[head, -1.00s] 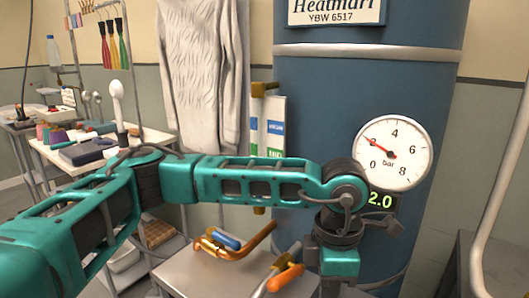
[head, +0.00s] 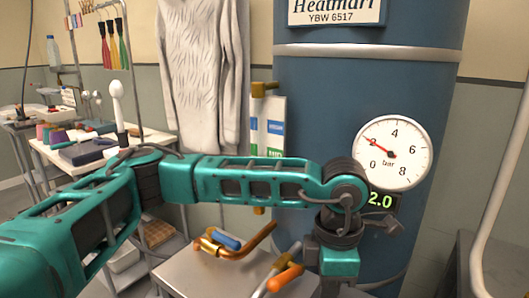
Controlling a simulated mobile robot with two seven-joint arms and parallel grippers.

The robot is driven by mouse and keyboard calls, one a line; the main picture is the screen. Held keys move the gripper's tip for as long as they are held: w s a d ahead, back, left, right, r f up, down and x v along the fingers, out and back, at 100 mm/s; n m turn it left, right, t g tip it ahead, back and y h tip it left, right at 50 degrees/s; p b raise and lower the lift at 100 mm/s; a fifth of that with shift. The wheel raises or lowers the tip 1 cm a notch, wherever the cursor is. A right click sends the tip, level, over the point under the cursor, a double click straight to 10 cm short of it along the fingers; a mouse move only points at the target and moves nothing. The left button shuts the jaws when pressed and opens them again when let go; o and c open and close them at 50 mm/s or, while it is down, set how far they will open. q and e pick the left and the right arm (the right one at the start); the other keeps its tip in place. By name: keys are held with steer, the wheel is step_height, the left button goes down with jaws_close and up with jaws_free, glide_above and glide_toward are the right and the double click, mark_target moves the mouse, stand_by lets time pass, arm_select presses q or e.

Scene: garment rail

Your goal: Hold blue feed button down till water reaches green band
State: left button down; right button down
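A blue boiler tank (head: 370,90) fills the middle right of the head view. On its left side, a sight gauge between brass fittings (head: 264,89) has a white plate (head: 273,105) with a blue mark and a green mark (head: 275,154). I cannot make out the water level. My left arm crosses in front of the plate's lower part. My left wrist is in front of the tank, below the round dial. The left fingers cannot be made out, so their opening is unclear. I cannot see the blue feed button. My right gripper is out of view.
The round dial (head: 392,153) reads about 2 bar, and a display (head: 381,201) shows 2.0. A grey stand (head: 190,278) below holds a copper pipe, a blue-handled item and an orange-handled tool (head: 285,279). A white sweater (head: 200,75) hangs behind.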

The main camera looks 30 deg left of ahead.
arm_select(q)
steer(key=shift+f, duration=0.15)
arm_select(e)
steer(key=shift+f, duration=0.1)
arm_select(q)
steer(key=shift+f+b, duration=0.35)
steer(key=shift+b, duration=0.1)
steer(key=shift+f+b, duration=0.3)
steer(key=shift+f, duration=0.05)
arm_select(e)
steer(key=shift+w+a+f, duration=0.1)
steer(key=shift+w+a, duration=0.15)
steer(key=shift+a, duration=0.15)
arm_select(q)
steer(key=shift+f+b, duration=0.35)
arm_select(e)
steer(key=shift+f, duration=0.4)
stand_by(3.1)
